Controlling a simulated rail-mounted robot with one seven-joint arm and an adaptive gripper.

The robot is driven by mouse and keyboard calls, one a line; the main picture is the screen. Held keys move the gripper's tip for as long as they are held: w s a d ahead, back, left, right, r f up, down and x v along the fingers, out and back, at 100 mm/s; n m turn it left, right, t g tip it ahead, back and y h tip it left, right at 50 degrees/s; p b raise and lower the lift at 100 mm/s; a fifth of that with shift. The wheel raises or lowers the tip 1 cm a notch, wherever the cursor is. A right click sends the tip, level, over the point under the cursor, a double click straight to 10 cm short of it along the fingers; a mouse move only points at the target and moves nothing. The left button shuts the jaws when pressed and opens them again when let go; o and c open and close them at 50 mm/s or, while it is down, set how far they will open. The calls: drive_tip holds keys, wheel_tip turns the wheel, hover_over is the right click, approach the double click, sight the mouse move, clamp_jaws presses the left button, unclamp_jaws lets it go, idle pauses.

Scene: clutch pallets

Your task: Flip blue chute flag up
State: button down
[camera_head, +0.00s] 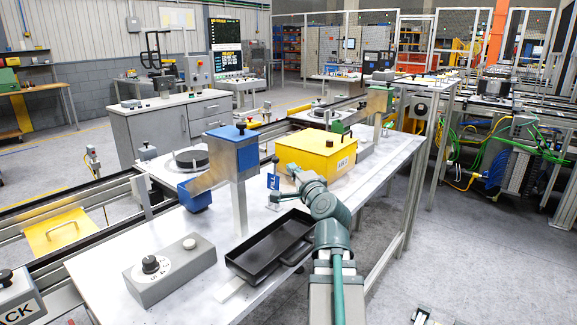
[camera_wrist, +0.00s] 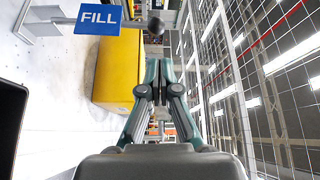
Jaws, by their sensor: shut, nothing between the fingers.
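The blue flag (camera_head: 272,182) marked FILL stands roughly upright on a small stand, its lettering running along its length, with a dark ball knob (camera_head: 275,159) at the top. In the wrist view, the flag (camera_wrist: 98,19) and knob (camera_wrist: 155,27) are at the upper left, apart from my fingers. The blue chute (camera_head: 233,152) stands left of the flag, with a sloping metal slide and a blue lower end. My gripper (camera_head: 293,170) is to the right of the flag, before the yellow box. In the wrist view my gripper (camera_wrist: 158,68) is shut and empty.
A yellow box (camera_head: 310,152) stands just behind my gripper. A black tray (camera_head: 270,250) lies in front of the flag. A grey control box (camera_head: 170,272) with knobs sits at the front left. Wire fencing (camera_wrist: 260,80) fills the wrist view's right side.

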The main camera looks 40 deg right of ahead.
drive_tip(key=shift+b+v, duration=0.4)
drive_tip(key=shift+v, duration=0.8)
drive_tip(key=shift+d, duration=0.2)
